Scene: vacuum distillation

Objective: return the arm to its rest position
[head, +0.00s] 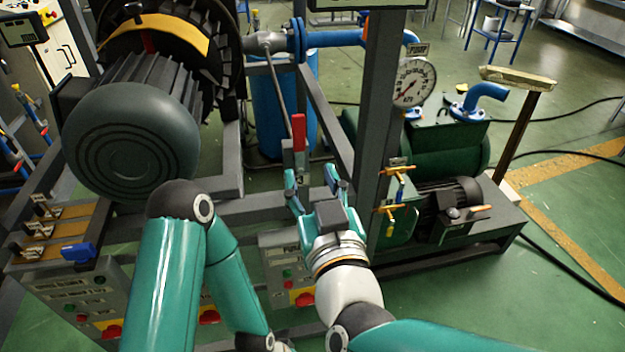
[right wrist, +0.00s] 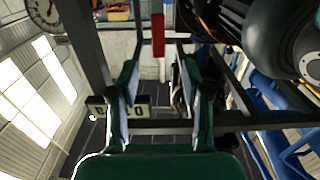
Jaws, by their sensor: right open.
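My right gripper (head: 313,180) is open in the middle of the head view, in front of the dark metal frame. A red lever handle (head: 298,132) stands upright just beyond its fingertips. In the right wrist view the two fingers of my right gripper (right wrist: 160,85) are spread with nothing held between them. The red handle (right wrist: 158,35) shows there ahead of the gap; whether a finger touches it, I cannot tell. My left arm (head: 165,280) is bent at the lower left, and its gripper is out of view.
A large grey motor (head: 132,143) stands at the left. A dark upright post (head: 374,130) and a pressure gauge (head: 413,82) are right of my right gripper. Small orange-handled valves (head: 398,170) and a green pump (head: 440,145) stand farther right. Control boxes (head: 285,265) sit below. Green floor is open at the far right.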

